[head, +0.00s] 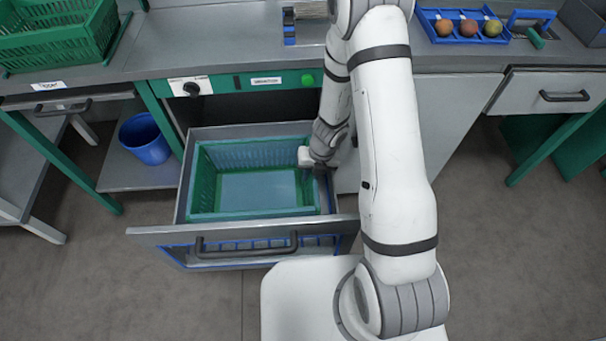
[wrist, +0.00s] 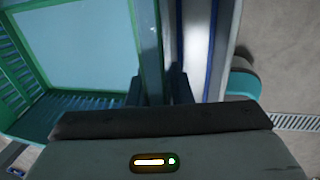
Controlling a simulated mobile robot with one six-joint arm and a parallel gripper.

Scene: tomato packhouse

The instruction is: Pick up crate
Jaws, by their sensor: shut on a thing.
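A green crate (head: 255,212) sits inside the pulled-out drawer (head: 180,240) below the counter in the head view. It is empty, with slatted walls and a bluish flat floor. My gripper (head: 321,168) is at the crate's right wall, inside the drawer. In the wrist view, my gripper (wrist: 165,88) has its fingers on either side of the crate's rim (wrist: 149,50) and is shut on it. The fingertips are partly hidden by the gripper body. I cannot tell whether the crate is clear of the drawer floor.
Another green crate (head: 62,38) stands on the counter (head: 225,45) at the back left. A blue tray (head: 430,30) with several round fruits is at the back right. A blue bucket (head: 146,140) stands on a low shelf at left. The drawer front with its handle (head: 245,246) borders the crate.

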